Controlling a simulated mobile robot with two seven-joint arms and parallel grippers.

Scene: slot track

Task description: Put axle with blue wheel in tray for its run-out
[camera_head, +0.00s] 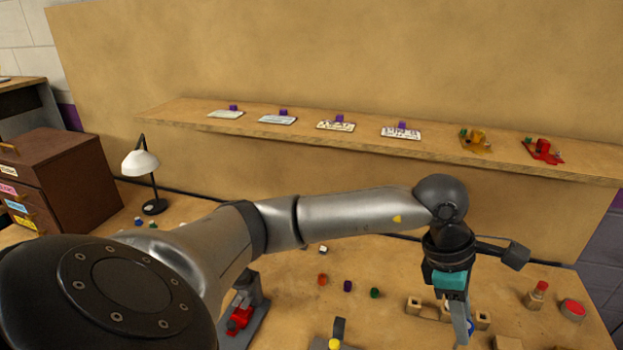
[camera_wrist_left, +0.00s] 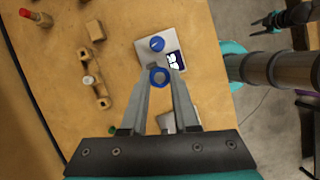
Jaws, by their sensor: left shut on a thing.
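My left gripper (camera_head: 461,328) reaches down over the right part of the workbench, and its fingers are shut. In the left wrist view, a blue ring-shaped wheel (camera_wrist_left: 158,77) sits between the fingertips of my left gripper (camera_wrist_left: 159,82). The axle is hardly visible. Past the fingertips lies a pale plate or tray (camera_wrist_left: 145,50) with a dark label (camera_wrist_left: 174,60). A second blue round piece (camera_wrist_left: 157,43) shows on or over it; I cannot tell whether it is separate. In the head view only a bit of blue (camera_head: 470,325) shows beside the fingers.
A wooden rack (camera_head: 413,306) with several blocks stands close by, with a red button (camera_head: 573,310) to its right. Small red (camera_head: 322,280), purple (camera_head: 347,286) and green (camera_head: 374,293) pieces stand on the bench. A shelf (camera_head: 290,133) runs behind. Dark arm-like parts show at the wrist view's right.

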